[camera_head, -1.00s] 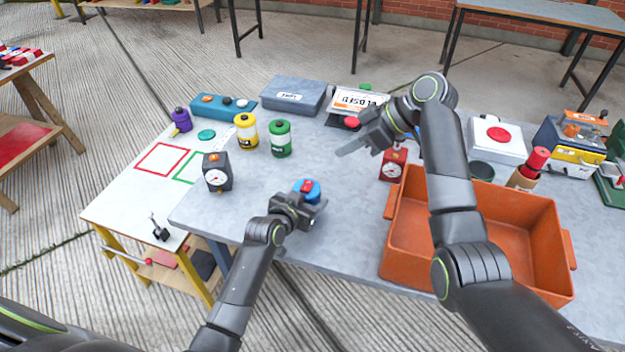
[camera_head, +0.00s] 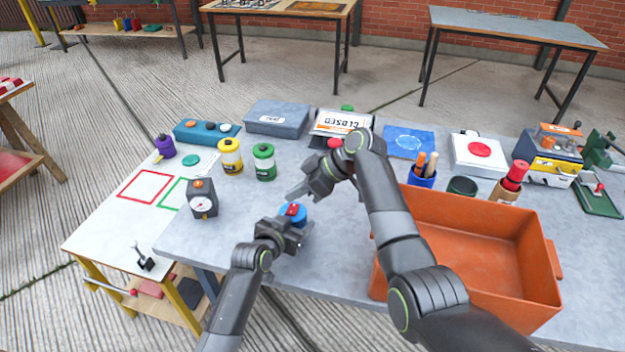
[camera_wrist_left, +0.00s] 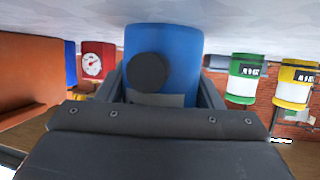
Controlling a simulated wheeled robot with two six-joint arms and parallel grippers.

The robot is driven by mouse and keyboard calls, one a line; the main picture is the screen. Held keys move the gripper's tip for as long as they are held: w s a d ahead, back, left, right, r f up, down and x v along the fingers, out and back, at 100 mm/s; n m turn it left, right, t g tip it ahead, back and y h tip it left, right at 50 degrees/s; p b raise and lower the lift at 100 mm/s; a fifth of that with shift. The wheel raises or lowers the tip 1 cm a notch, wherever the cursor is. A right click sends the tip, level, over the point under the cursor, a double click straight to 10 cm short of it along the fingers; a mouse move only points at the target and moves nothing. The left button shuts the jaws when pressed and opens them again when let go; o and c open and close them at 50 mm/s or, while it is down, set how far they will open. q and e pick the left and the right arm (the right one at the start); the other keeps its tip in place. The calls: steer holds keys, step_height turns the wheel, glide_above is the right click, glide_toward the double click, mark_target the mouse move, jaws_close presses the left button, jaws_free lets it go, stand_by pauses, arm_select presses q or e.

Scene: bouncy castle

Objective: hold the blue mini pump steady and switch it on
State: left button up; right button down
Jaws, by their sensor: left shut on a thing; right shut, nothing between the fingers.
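The blue mini pump (camera_head: 300,219) stands near the front edge of the grey table, with a red switch (camera_head: 292,209) on top. My left gripper (camera_head: 291,232) is shut around its body from the front. In the left wrist view the pump (camera_wrist_left: 182,52) fills the space between the fingers, with a round black knob (camera_wrist_left: 148,72) facing the camera. My right gripper (camera_head: 296,193) is shut and empty, its fingertips just behind and above the pump in the picture. I cannot tell whether they touch it.
An orange crate (camera_head: 545,300) stands to the right, below my right arm. The tabletop around the pump is mostly clear.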

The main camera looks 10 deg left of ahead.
mark_target(288, 212)
steer(key=shift+s+d+f, duration=0.1)
steer(key=shift+f, duration=0.8)
steer(key=shift+s+d+f, duration=0.1)
steer(key=shift+f, duration=0.75)
steer(key=shift+s+f, duration=0.15)
steer(key=shift+f, duration=0.2)
steer(key=shift+r, duration=0.1)
steer(key=shift+w+r, duration=0.2)
steer(key=shift+w, duration=0.65)
